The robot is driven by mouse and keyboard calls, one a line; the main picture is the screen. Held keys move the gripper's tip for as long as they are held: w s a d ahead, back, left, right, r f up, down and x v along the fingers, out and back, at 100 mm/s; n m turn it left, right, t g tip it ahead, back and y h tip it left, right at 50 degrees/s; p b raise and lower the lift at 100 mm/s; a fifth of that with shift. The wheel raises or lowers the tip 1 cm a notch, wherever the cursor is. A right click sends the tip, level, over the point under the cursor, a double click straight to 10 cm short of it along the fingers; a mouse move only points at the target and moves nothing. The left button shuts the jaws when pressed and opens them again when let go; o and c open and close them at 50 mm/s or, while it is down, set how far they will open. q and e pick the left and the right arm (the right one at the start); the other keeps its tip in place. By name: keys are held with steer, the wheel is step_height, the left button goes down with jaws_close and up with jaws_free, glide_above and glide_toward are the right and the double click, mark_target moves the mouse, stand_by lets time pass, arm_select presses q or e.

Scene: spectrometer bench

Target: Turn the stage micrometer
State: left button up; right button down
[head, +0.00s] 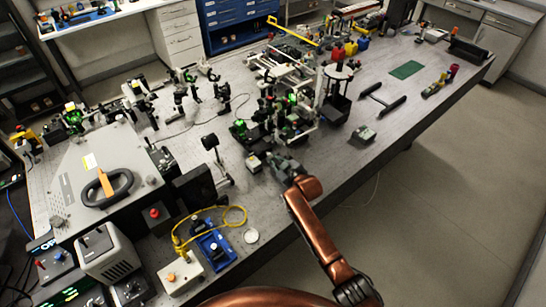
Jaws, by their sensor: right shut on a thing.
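My right gripper (276,160) reaches in from the lower right on the copper arm, low over the front part of the optical bench. It is shut on a small part there, which I take to be the stage micrometer; its fingers hide that part, and its scale is too small to read. A cluster of black mounts with green-lit optics (290,100) stands just behind the gripper. My left gripper is not in view.
A black upright panel (194,187) and a blue tray (215,247) with a yellow cable (236,214) stand further left. The bench's front edge is close.

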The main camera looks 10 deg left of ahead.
steer(key=shift+m, duration=0.4)
steer(key=shift+g, duration=0.3)
steer(key=c, duration=1.9)
jaws_free()
steer(key=v, duration=1.2)
steer(key=shift+d+f, duration=0.15)
steer(key=shift+f, duration=0.05)
